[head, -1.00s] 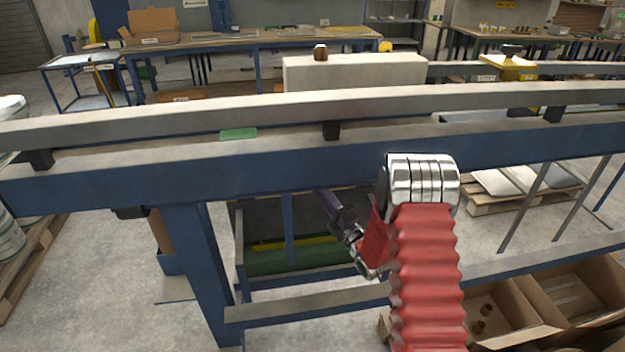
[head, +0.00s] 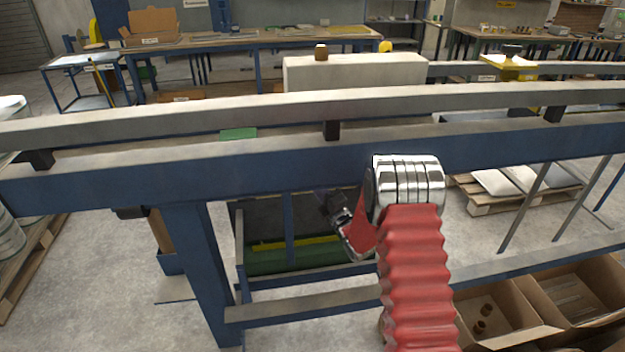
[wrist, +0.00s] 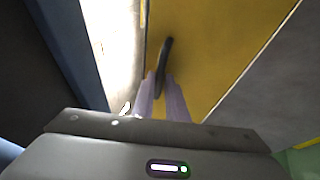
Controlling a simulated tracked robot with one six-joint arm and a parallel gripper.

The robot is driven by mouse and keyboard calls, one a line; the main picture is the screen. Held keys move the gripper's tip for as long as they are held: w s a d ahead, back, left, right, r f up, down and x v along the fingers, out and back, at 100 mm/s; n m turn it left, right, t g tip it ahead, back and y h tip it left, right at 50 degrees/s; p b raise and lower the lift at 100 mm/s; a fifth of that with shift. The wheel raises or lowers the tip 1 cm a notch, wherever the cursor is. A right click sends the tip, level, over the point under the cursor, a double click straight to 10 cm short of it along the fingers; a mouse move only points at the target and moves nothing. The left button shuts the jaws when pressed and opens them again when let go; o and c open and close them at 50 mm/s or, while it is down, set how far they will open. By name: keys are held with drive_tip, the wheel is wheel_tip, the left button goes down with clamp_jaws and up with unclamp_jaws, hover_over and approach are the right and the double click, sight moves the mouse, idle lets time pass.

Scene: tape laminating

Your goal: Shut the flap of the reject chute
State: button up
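In the wrist view a yellow flap (wrist: 213,45) fills the upper middle, with a dark bar handle (wrist: 166,58) standing on it. My gripper (wrist: 161,75) has its two pale purple fingers a little apart, one to each side of the handle's near end. I cannot tell whether they touch it. In the head view my gripper (head: 322,200) is below the blue conveyor beam, in front of the dark chute (head: 262,220). There a yellow strip (head: 293,243), seemingly the flap's edge, shows low in the chute. My wrist and the beam hide part of that area.
The long blue conveyor beam (head: 110,180) runs above my gripper. A blue leg (head: 205,270) stands left of the chute and a grey rail (head: 300,303) runs below. Cardboard boxes (head: 515,310) lie at lower right. A green piece (head: 238,134) lies on the conveyor.

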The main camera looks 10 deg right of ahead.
clamp_jaws()
drive_tip(key=shift+d, duration=0.1)
idle(0.3)
